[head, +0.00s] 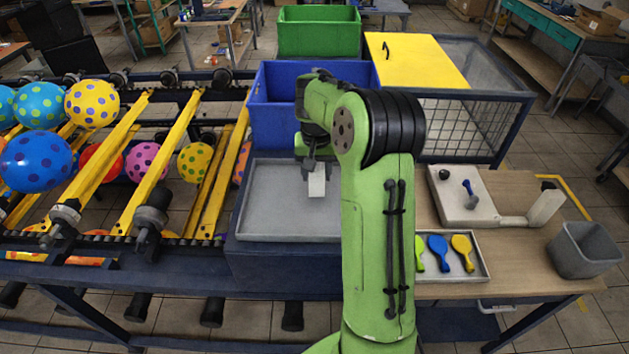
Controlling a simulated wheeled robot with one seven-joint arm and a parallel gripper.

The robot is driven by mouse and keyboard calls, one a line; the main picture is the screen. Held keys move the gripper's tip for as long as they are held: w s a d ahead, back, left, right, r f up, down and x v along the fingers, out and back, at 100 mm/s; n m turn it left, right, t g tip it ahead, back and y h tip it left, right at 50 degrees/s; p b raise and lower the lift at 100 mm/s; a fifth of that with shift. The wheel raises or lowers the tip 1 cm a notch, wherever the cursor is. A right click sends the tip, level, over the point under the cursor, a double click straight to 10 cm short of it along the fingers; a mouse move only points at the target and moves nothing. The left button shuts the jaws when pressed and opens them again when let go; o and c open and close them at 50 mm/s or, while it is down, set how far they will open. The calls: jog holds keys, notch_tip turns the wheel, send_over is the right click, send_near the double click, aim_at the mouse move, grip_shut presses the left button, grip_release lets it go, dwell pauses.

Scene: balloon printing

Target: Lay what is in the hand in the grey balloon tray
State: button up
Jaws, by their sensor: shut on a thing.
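My gripper (316,168) points down and is shut on a small pale, whitish thing (317,187), whose upper part the jaws hide. Both are over a wide, shallow grey tray (280,222) that looks empty where it shows; my arm hides its right side. I cannot tell how high the pale thing is above the tray floor. A smaller pale grey tray (480,272) on the wooden table at the right holds flat balloons: a yellow-green one (419,255), a blue one (438,250) and a yellow one (462,249).
A blue bin (272,125) stands right behind the wide tray, with a green bin (318,40) farther back. A conveyor with yellow bars (140,185) and inflated dotted balloons (37,160) is at left. A white device (465,195) and a grey bin (585,250) are at right.

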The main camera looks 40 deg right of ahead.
jog(key=f, duration=0.1)
jog(key=w+f, duration=0.1)
jog(key=f, duration=0.1)
jog(key=shift+f, duration=0.1)
jog(key=shift+s, duration=0.35)
jog(key=shift+f, duration=0.15)
jog(key=o, duration=1.2)
jog(key=shift+w, duration=0.2)
jog(key=shift+s, duration=0.1)
